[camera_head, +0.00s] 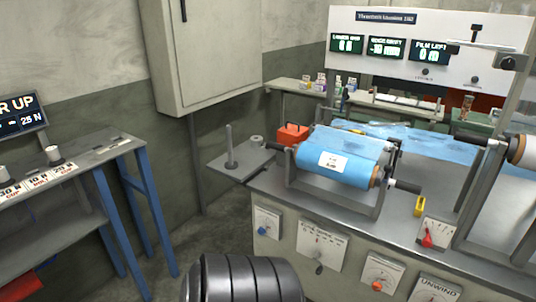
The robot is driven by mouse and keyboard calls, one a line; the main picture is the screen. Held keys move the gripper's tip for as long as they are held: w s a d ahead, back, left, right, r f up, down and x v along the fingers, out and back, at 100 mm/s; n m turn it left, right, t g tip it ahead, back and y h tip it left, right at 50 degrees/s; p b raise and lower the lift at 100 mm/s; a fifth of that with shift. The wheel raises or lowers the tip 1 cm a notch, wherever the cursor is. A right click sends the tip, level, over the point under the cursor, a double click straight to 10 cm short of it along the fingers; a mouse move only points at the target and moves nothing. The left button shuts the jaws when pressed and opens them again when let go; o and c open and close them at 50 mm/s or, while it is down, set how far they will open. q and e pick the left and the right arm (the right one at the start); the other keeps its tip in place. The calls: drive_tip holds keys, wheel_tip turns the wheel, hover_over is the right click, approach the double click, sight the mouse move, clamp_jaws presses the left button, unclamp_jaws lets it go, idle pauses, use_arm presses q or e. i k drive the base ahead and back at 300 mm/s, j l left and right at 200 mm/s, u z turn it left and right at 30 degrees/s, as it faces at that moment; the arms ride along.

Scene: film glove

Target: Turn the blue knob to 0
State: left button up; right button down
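The small blue knob (262,230) is on a white dial plate (267,221) at the left end of the machine's front panel, in the head view. The plate's scale marks and the knob's exact setting are too small to read. Neither gripper is in view. A black ribbed part, which seems to be mine, is at the bottom centre, below the dial plate and apart from it in the picture.
Other controls on the front are a grey knob (319,268), an orange knob (377,286) and a red knob (427,240). A blue film roll (340,156) sits above on the machine (410,210). A side table (110,150) stands left, with open floor between.

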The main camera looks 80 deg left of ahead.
sight(261, 230)
drive_tip(key=j+u, duration=0.1)
drive_tip(key=u, duration=2.4)
drive_tip(key=j, duration=0.1)
